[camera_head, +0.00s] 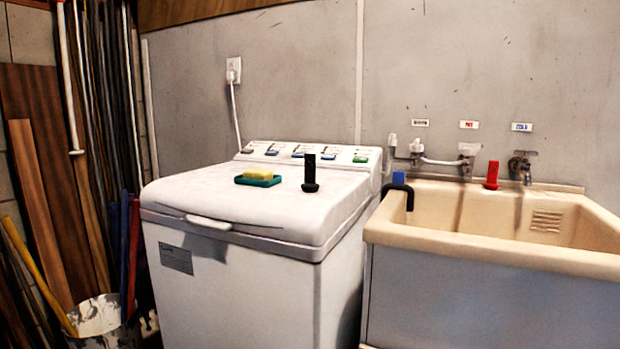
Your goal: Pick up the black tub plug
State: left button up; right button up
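A black tub plug (310,174) stands upright on the white lid of the washing machine (205,284), a little right of the lid's middle. It has a round base and a tall flat handle. It stands apart from the sponge dish to its left. Neither of my grippers shows in the head view.
A yellow sponge (258,172) sits on a green dish (247,180) left of the plug. A beige sink (480,254) stands at right, with a red object (492,175) on its back ledge and a blue object (399,178) at its left rim. Planks and a bucket (102,318) stand at left.

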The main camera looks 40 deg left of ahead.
aim_at(310, 185)
jog(key=u, duration=0.45)
jog(key=i+j+u, duration=0.1)
jog(key=u, duration=0.3)
jog(key=i+u, duration=0.35)
jog(key=i+j+u, duration=0.1)
jog(key=u, duration=0.3)
jog(key=i+u, duration=0.15)
jog(key=u, duration=0.25)
jog(key=i+l, duration=0.15)
